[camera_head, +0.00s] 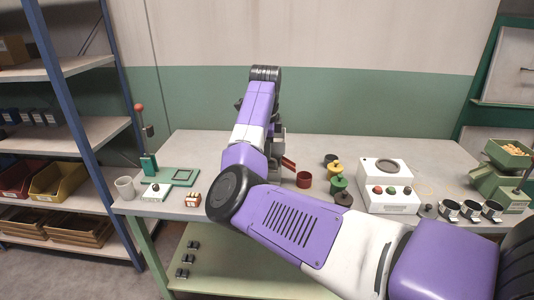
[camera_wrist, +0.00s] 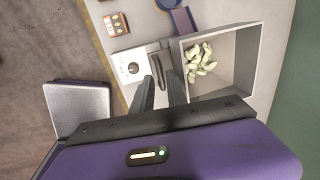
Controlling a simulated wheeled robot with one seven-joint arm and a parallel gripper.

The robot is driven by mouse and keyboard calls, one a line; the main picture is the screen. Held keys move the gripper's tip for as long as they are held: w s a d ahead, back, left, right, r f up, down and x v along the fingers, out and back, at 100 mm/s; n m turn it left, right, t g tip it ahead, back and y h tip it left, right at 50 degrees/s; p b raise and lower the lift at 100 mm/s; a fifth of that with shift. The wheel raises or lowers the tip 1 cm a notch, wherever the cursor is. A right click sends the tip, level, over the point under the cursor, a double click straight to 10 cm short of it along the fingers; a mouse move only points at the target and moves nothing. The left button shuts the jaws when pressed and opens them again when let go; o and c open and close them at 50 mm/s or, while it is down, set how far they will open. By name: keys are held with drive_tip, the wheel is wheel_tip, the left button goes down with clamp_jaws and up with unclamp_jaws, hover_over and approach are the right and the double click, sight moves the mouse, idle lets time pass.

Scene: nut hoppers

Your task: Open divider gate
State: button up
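In the wrist view, a grey open-topped hopper (camera_wrist: 222,98) holds a small heap of pale nuts (camera_wrist: 200,62). Beside it is a light grey plate with a round dial (camera_wrist: 133,67). Dark narrow bars (camera_wrist: 160,68) stand beside the hopper's near wall; I cannot tell clearly which is the gate handle. My gripper (camera_wrist: 162,82) is over this spot with its two dark fingers apart. The bars show in the gap between the fingers, and contact cannot be seen. In the head view my arm hides the gripper and most of the hopper. A red chute (camera_head: 288,163) shows beside it.
Metal cups stand far right.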

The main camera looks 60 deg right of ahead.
drive_tip(key=shift+d+f, duration=0.15)
drive_tip(key=shift+f, duration=0.45)
clamp_jaws()
drive_tip(key=shift+r, duration=0.1)
idle(1.0)
